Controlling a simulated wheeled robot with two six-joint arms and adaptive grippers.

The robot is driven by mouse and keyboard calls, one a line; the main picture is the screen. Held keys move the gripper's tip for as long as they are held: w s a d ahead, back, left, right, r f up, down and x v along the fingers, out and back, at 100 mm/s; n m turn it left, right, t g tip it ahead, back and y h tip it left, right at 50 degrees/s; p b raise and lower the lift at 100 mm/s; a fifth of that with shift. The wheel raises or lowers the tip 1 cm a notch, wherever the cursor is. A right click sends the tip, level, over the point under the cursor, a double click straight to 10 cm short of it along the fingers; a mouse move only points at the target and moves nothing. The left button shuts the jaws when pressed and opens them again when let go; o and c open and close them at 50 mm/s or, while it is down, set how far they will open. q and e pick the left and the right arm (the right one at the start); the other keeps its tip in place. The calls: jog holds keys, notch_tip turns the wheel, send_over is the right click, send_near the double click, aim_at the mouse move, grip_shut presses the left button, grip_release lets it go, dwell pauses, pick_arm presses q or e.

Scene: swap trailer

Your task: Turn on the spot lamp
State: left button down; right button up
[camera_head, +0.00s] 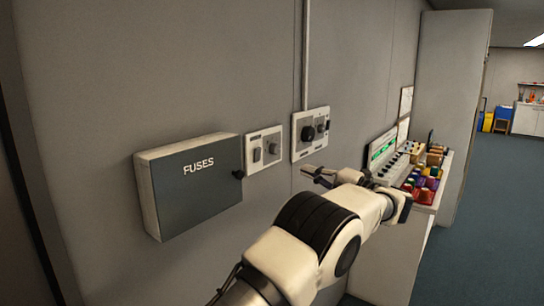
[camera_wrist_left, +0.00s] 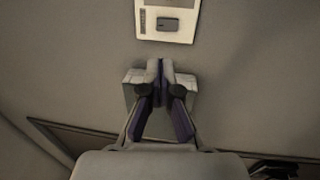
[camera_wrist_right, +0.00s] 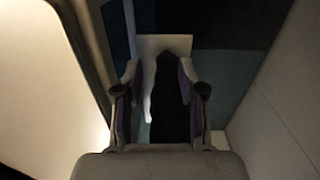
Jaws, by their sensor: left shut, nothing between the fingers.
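No spot lamp can be made out in any view. On the grey wall in the head view are a small white switch plate (camera_head: 256,163) with dark controls and a larger white plate (camera_head: 299,152) with a round black knob (camera_head: 307,133). My left gripper (camera_head: 318,176) is in front of the wall, below and right of the plates. In the left wrist view the left gripper (camera_wrist_left: 159,66) is shut and empty, below a pale plate (camera_wrist_left: 148,35) with a dark rectangular switch (camera_wrist_left: 168,24). My right gripper (camera_wrist_right: 158,75) is open in the right wrist view and hidden in the head view.
A grey FUSES box (camera_head: 190,205) juts from the wall at left. At right, a white counter (camera_head: 385,250) holds a device with a green display (camera_head: 382,148) and several colourful items (camera_head: 425,182). A tall pale partition (camera_head: 450,90) stands behind. Blue floor (camera_head: 490,230) is clear.

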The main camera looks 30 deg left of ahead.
aim_at(259, 151)
pick_arm(q)
jog(key=a+p, duration=0.2)
jog(key=a, duration=0.2)
jog(key=a+r+p, duration=0.1)
jog(key=a+p, duration=0.1)
jog(key=a, duration=0.3)
jog(key=w+a+r+p, duration=0.1)
jog(key=a+p, duration=0.1)
jog(key=a, duration=0.2)
jog(key=shift+w+a+p, duration=0.1)
jog(key=shift+a+p, duration=0.15)
jog(key=shift+p, duration=0.05)
jog(key=shift+a, duration=0.2)
jog(key=shift+f, duration=0.1)
